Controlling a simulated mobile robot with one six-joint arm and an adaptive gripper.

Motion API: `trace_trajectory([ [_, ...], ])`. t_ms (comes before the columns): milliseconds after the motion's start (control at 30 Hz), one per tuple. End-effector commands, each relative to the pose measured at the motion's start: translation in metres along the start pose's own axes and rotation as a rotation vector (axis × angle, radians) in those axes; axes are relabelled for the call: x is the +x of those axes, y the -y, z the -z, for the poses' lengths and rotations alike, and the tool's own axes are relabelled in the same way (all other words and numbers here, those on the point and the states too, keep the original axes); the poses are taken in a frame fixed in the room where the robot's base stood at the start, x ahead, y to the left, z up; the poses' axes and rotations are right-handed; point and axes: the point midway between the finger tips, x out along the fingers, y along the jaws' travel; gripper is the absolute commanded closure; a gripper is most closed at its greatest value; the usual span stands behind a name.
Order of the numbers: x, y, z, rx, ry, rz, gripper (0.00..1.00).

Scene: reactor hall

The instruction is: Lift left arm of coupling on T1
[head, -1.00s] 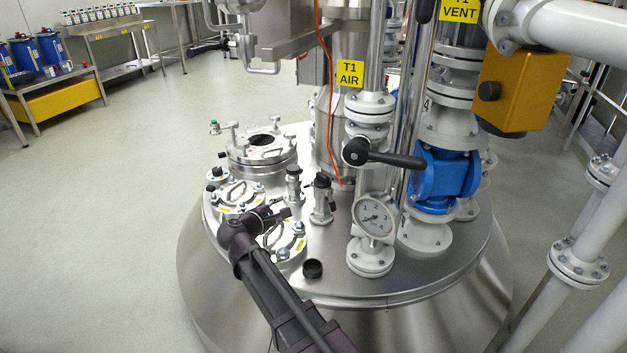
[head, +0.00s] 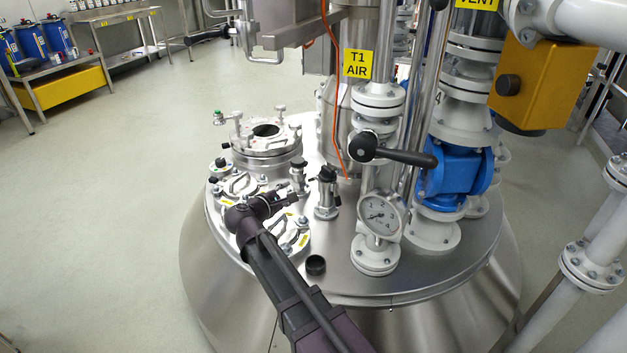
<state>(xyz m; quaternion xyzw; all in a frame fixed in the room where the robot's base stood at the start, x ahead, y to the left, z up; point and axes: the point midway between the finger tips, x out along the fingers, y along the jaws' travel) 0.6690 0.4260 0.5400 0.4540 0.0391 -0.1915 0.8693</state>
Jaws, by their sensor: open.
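The steel vessel T1 (head: 440,270) fills the middle of the head view. Two small upright fittings stand on its lid: one with a black top (head: 326,192) and a silver one (head: 298,178) behind and left of it. Either may be the coupling; its left arm is too small to make out. My gripper (head: 291,199) is over the lid, just left of the black-topped fitting and in front of the silver one. I see no contact. It looks small and dark; its fingers appear apart and empty.
A pressure gauge (head: 378,216), a black valve lever (head: 405,157) and a blue valve (head: 455,180) stand close on the right. A loose black cap (head: 316,265) lies in front.

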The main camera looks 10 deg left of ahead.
Motion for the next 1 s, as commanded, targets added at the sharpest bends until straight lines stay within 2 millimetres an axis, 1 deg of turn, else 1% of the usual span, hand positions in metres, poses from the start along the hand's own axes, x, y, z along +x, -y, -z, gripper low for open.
trace_trajectory([
  [267, 0.033, 0.001, 0.001, 0.001, 0.003, 0.002, 0.53],
  [600, 0.086, 0.001, 0.001, 0.001, 0.003, 0.002, 0.53],
  [800, 0.113, 0.001, 0.0, 0.001, 0.003, 0.002, 0.53],
  [1000, 0.129, 0.001, -0.001, 0.001, 0.002, 0.002, 0.53],
])
